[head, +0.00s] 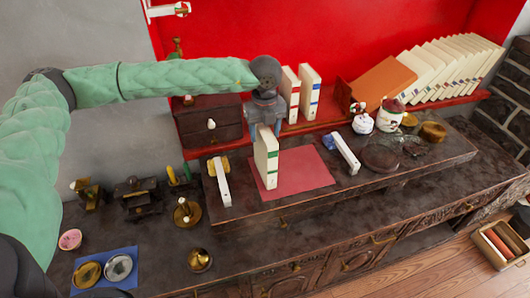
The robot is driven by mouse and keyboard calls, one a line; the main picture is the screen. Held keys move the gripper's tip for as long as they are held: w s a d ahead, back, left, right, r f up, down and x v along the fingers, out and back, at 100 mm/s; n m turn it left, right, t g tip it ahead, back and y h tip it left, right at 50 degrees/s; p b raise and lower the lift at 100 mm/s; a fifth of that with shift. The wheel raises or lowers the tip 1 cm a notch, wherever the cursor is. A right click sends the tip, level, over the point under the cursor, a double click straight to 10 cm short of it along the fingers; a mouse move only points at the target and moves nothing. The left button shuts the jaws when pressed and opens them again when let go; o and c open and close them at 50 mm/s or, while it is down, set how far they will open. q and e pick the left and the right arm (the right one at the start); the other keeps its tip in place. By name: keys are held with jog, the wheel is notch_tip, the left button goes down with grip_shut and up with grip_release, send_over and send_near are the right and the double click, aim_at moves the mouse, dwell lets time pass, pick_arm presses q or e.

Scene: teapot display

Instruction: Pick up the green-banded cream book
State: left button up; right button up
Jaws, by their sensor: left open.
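The cream book with a green band (266,160) stands upright on the red mat (312,172) on the raised wooden top. My left gripper (265,127) points down at the book's top edge. Its fingers are apart and beside or just above the top of the book; I cannot tell whether they touch it. The upper end of the book is partly hidden by the fingers. My right gripper does not show.
Two cream books (309,92) stand on the red shelf behind, close to my left wrist. A dark drawer box (209,124) is left of them. White bars (346,153) (222,182) lie either side of the mat. Lidded jars (390,115) stand to the right.

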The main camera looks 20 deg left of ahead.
pick_arm(q)
grip_shut()
jog(key=shift+r, duration=0.1)
dwell(0.4)
